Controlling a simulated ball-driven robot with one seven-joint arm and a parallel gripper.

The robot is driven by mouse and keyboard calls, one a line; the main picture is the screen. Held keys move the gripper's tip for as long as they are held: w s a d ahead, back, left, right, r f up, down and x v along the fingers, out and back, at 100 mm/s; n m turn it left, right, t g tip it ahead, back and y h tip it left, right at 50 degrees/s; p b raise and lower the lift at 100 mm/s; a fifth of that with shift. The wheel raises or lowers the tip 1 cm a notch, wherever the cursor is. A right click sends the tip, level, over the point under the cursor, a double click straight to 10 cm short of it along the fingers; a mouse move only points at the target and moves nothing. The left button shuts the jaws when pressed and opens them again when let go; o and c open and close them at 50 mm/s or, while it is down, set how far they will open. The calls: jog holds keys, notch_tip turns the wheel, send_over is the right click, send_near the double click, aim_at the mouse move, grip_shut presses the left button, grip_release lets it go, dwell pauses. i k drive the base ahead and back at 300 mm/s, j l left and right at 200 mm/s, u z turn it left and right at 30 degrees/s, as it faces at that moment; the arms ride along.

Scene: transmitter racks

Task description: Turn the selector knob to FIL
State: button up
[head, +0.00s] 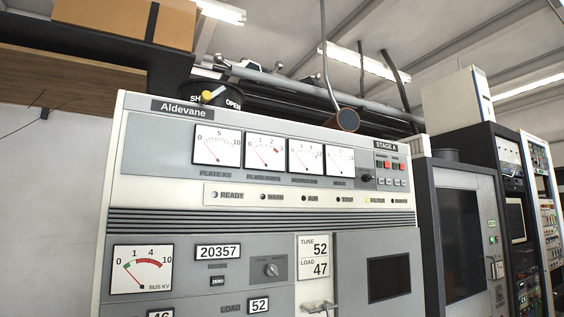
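A grey transmitter cabinet (260,216) marked "Aldevane" fills the middle of the head view. A round selector-type knob (271,269) sits on a grey plate in its lower middle, with small labels above it that are too small to read. A smaller dark knob (367,178) sits at the upper right, beside buttons under the "STAGE A" label. I cannot read FIL at either knob, so I cannot tell which is the selector or where it points. My gripper is not recognisable in this view.
A yellow-tipped lever (208,96) stands between "SH" and "OPEN" marks on top. A pale handle-like part (318,306) shows at the bottom edge. A small dark window (389,278) is at lower right. More racks (465,230) stand to the right. A cardboard box (125,22) sits upper left.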

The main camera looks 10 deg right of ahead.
aim_at(365, 177)
jog(key=i+j, duration=0.45)
jog(key=i+z, duration=0.1)
jog(key=i, duration=0.6)
